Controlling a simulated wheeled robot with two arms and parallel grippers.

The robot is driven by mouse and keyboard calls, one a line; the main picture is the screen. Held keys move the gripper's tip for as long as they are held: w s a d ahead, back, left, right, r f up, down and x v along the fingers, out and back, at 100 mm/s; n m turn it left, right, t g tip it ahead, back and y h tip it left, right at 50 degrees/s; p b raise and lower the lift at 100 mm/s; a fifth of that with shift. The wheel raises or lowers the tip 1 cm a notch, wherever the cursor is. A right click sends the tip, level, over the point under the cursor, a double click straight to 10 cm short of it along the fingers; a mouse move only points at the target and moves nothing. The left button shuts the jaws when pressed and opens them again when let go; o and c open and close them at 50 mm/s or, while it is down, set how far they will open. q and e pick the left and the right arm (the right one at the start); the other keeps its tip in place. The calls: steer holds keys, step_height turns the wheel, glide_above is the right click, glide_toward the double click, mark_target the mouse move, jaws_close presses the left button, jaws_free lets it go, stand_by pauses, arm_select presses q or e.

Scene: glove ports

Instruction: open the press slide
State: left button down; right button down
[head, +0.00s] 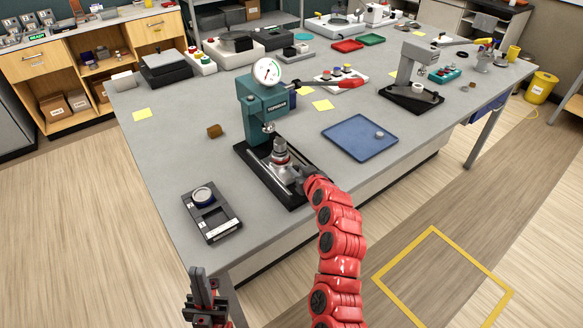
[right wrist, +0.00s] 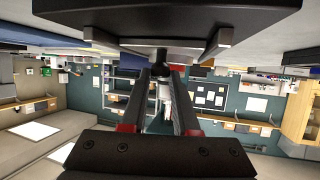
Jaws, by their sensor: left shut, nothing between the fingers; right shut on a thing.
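The teal press (head: 262,108) with a round dial gauge stands on a black base on the grey table. Its silver slide (head: 282,176) sits low on the base, with a metal part (head: 280,153) upright on it below the ram. My right gripper (head: 301,176) reaches the front end of the slide and is shut on its small dark knob (right wrist: 160,66). In the right wrist view the two fingers (right wrist: 160,90) close in on that knob under a dark plate. My left gripper (head: 203,285) is shut and empty, in front of the table edge.
A black fixture with a round dial (head: 206,204) lies left of the press near the table edge. A blue tray (head: 360,137) holding a small part lies to the right. A second, grey press (head: 413,80) stands further right.

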steer(key=s+d, duration=0.1)
steer(key=s+d+b, duration=0.2)
steer(key=s, duration=0.1)
steer(key=shift+f, duration=0.25)
steer(key=shift+s+d+r+b, duration=0.15)
steer(key=shift+s+d+b, duration=0.1)
steer(key=shift+s+d, duration=0.25)
steer(key=shift+s+d+r+b, duration=0.2)
steer(key=shift+s+d, duration=0.15)
steer(key=shift+s, duration=0.25)
steer(key=shift+a+f, duration=0.1)
steer(key=c, duration=0.7)
jaws_free()
steer(key=shift+o, duration=0.2)
